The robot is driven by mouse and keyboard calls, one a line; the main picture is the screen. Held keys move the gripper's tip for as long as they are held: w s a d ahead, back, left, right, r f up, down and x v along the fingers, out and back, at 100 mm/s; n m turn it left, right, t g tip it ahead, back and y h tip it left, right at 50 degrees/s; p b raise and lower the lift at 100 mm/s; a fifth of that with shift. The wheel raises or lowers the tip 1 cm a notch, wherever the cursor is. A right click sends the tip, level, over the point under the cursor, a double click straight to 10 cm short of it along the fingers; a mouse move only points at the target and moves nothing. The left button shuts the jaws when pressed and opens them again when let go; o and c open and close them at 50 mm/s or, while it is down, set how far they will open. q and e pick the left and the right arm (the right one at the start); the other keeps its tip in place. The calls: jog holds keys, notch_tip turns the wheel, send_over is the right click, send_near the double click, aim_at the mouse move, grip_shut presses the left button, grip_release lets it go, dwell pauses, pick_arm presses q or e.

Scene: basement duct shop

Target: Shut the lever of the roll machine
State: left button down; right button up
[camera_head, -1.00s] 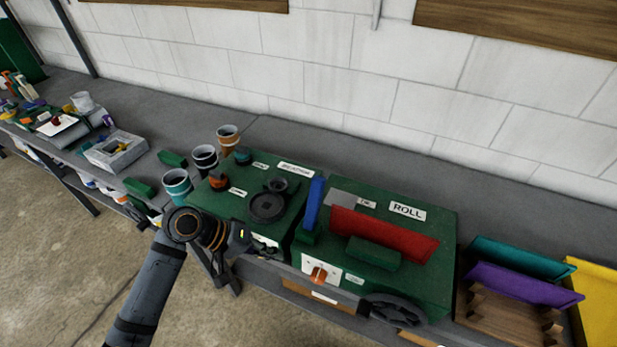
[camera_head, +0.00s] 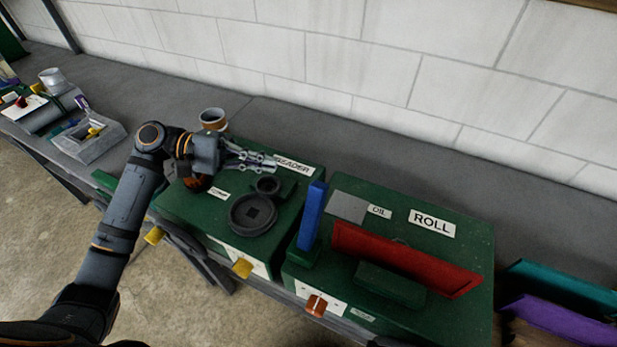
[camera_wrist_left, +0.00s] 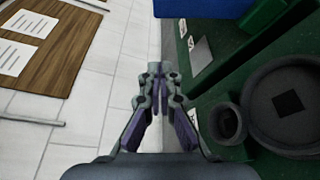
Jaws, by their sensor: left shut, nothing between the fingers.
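The green roll machine (camera_head: 465,255) carries a ROLL label and stands on the bench at the right of the head view. Its blue lever (camera_head: 311,216) stands nearly upright at the machine's left end, beside the beader. The lever also shows at the top of the left wrist view (camera_wrist_left: 184,9). My left gripper (camera_head: 272,161) is shut and empty above the back of the beader, near its label. It is left of and behind the lever, apart from it. My right gripper is out of view.
The green beader (camera_head: 225,222) with round dark wheels (camera_head: 253,214) stands left of the roll machine. A red bar (camera_head: 405,259) lies along the roll machine's top. A cup (camera_head: 213,120) stands behind my left wrist. Teal and purple panels stand at right.

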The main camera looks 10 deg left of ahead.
aim_at(311, 220)
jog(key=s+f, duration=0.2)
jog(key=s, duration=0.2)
pick_arm(q)
jog(key=shift+w+f+b, duration=0.35)
jog(key=shift+w+f, duration=0.05)
jog(key=shift+f, duration=0.4)
jog(key=s+d+p, duration=0.4)
jog(key=d+p, duration=0.1)
jog(key=d, duration=0.4)
jog(key=shift+r+p, duration=0.25)
jog(key=shift+p, duration=0.15)
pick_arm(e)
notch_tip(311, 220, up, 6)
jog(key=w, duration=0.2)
pick_arm(q)
jog(key=shift+w, duration=0.1)
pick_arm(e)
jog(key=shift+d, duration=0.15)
pick_arm(q)
jog(key=shift+a, duration=0.1)
